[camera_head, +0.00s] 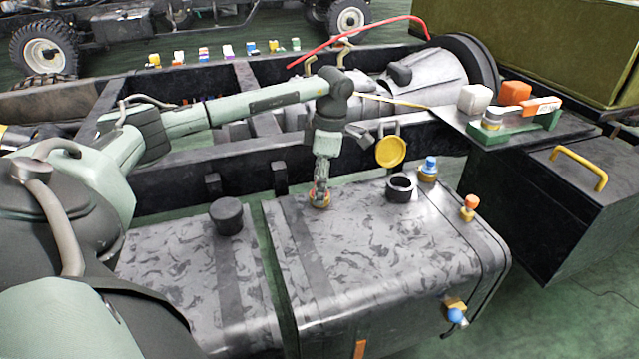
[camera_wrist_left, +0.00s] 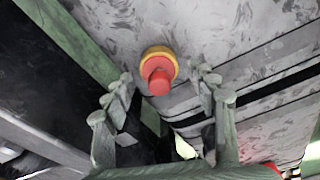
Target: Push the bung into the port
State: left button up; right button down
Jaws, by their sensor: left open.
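The red-orange bung (camera_wrist_left: 158,84) sits at the yellow-collared port (camera_wrist_left: 150,52) on the grey mottled tank, between my left gripper's fingers in the left wrist view. How deep it sits cannot be told. My left gripper (camera_head: 320,194) points down over the tank top (camera_head: 370,250) in the head view and mostly hides the bung and port, with a little orange showing at the fingertips. In the left wrist view my left gripper (camera_wrist_left: 165,98) has its fingers spread on both sides of the bung, with a gap on each side. My right gripper is not in view.
A black open filler neck (camera_head: 400,188), a hanging yellow cap (camera_head: 390,151), a blue plug (camera_head: 430,165) and an orange plug (camera_head: 471,203) stand to the right. Another blue plug (camera_head: 456,316) is on the tank's side. A black cap (camera_head: 227,215) stands left. The chassis rail (camera_head: 240,165) runs behind.

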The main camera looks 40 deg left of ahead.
pick_arm(q)
notch_tip(320, 180, up, 12)
jog(key=w+d, duration=0.1)
dwell(0.5)
jog(key=shift+f, duration=0.1)
dwell(0.4)
